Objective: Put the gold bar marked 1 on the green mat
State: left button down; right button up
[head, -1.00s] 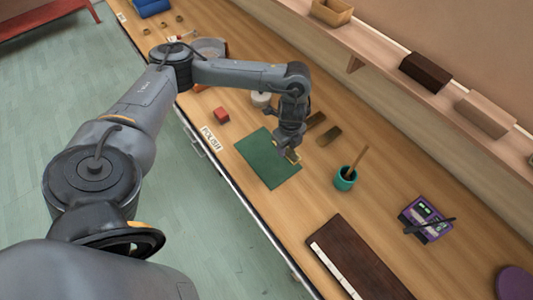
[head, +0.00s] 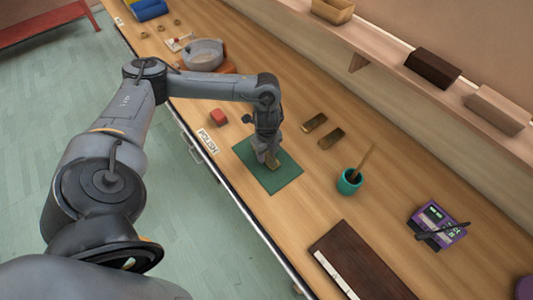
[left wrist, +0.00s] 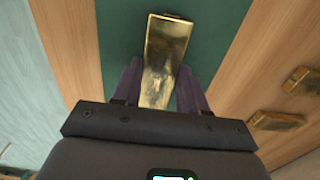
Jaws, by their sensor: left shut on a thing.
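My left gripper (head: 268,160) is over the middle of the green mat (head: 283,182). It is shut on a gold bar (left wrist: 165,50), which lies between its two fingers in the left wrist view. The bar also shows as a small gold patch below the gripper in the head view (head: 272,162). The green mat fills the ground behind the bar in the left wrist view (left wrist: 215,30). I cannot tell whether the bar touches the mat. No mark can be read on the bar. My right gripper is not in view.
Two more bars, dull gold, lie on the bench right of the mat (head: 315,122) (head: 331,138).

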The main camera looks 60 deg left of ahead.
pick_arm(q)
jog(key=shift+f, duration=0.25)
jog(key=c, duration=0.6)
grip_release()
